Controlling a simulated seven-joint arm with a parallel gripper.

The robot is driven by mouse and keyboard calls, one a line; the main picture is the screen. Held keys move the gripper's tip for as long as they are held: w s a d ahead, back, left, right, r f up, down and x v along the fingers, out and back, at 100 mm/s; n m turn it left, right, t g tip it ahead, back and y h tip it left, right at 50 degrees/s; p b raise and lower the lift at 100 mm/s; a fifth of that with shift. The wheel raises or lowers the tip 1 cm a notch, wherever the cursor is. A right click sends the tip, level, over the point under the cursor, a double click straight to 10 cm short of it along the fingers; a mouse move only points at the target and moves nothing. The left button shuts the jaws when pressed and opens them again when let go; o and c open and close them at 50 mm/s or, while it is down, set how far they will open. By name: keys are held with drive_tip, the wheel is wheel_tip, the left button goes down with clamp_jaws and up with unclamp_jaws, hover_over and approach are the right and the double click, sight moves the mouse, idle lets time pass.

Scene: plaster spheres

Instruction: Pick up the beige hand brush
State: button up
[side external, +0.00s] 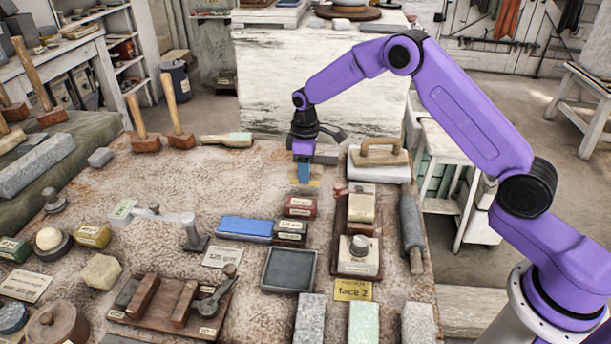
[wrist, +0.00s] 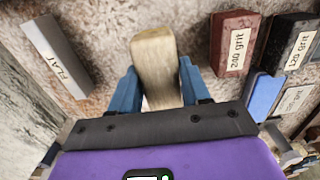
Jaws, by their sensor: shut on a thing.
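The beige hand brush (wrist: 156,62) is a pale, round-ended piece between my blue fingers in the wrist view. My gripper (wrist: 160,92) is shut on it, with one finger on each side. In the side external view my gripper (side external: 304,180) points down over the far middle of the table. Only a small yellowish bit of the brush (side external: 315,183) shows there beside the fingertips; the rest is hidden. I cannot tell whether the brush touches the table.
A red 240 grit block (wrist: 234,43) and a black 120 grit block (wrist: 288,40) lie to the right in the wrist view. A grey block marked FLAT (wrist: 57,57) lies to the left. A wooden-handled float (side external: 380,163) stands right of my gripper. Bare tabletop (side external: 255,180) shows to its left.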

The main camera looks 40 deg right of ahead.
drive_tip(key=s+d+r, duration=0.2)
drive_tip(key=s+r, duration=0.8)
drive_tip(key=s, duration=0.4)
drive_tip(key=shift+r, duration=0.1)
drive_tip(key=shift+o, duration=0.7)
